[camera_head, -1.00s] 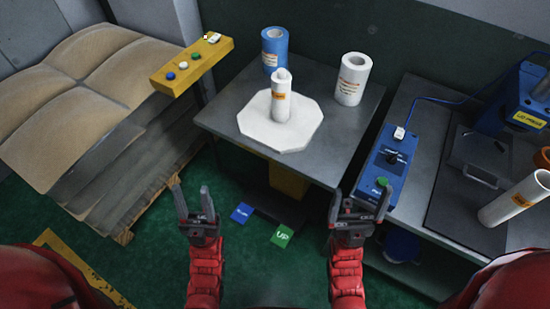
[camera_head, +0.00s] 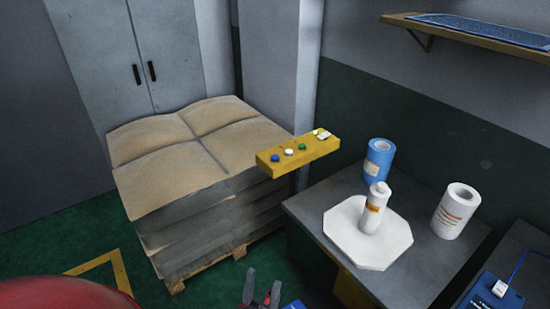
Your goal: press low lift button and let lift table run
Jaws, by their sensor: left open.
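A yellow button box (camera_head: 298,155) stands out beside the lift table, with blue, white and green buttons and a small whitish part at its far end. The grey lift table (camera_head: 310,212) carries a white octagonal plate (camera_head: 348,243). A white bottle (camera_head: 375,207) with an orange label stands on the plate. My left gripper (camera_head: 262,290) is at the bottom edge, open and empty, below and apart from the button box. My right gripper is out of view.
A pallet of stacked tan sacks (camera_head: 205,150) stands left of the button box. A grey cabinet (camera_head: 130,60) is behind it. A shelf (camera_head: 480,37) hangs at upper right. A blue control box (camera_head: 490,292) is at lower right. Green floor shows at left.

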